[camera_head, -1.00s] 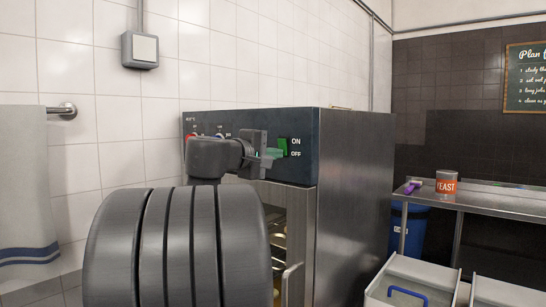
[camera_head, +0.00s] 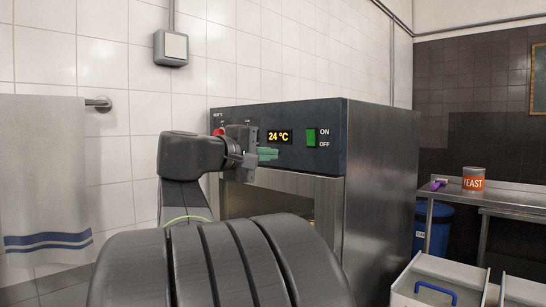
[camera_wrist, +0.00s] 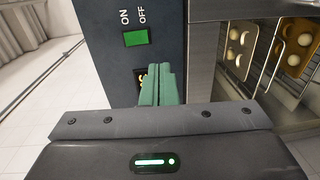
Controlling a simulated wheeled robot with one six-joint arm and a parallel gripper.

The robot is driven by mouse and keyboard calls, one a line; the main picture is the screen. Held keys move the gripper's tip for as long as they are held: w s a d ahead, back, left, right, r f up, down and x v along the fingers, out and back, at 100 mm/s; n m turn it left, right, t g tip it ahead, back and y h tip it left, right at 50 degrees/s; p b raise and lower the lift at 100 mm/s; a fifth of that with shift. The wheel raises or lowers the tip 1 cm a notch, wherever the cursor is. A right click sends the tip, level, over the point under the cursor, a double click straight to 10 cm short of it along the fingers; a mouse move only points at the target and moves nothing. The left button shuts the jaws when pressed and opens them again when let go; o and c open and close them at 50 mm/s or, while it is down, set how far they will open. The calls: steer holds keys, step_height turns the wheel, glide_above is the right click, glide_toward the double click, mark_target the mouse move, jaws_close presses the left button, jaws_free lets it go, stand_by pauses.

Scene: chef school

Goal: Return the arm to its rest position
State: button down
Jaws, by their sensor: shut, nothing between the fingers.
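My gripper (camera_head: 268,154) is in front of the dark control panel of the steel oven (camera_head: 380,190), left of the ON/OFF switch. Its green fingers are together and empty, and they also show in the wrist view (camera_wrist: 158,85). The green switch (camera_head: 310,137) is clear of the fingers, as it is in the wrist view (camera_wrist: 136,38). The lit display (camera_head: 279,136) reads 24 °C. A red knob (camera_head: 218,131) shows left of the gripper. My arm bends up in front of the oven and hides part of its front.
Pale round pieces (camera_wrist: 293,60) lie on trays in the oven. A towel (camera_head: 45,190) hangs from a rail at left. At right are a steel table (camera_head: 510,208) with a yeast can (camera_head: 473,179), a blue bin (camera_head: 433,228) and a grey crate (camera_head: 430,275) on the floor side.

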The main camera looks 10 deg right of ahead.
steer(key=shift+s+a, duration=0.3)
steer(key=shift+a, duration=0.1)
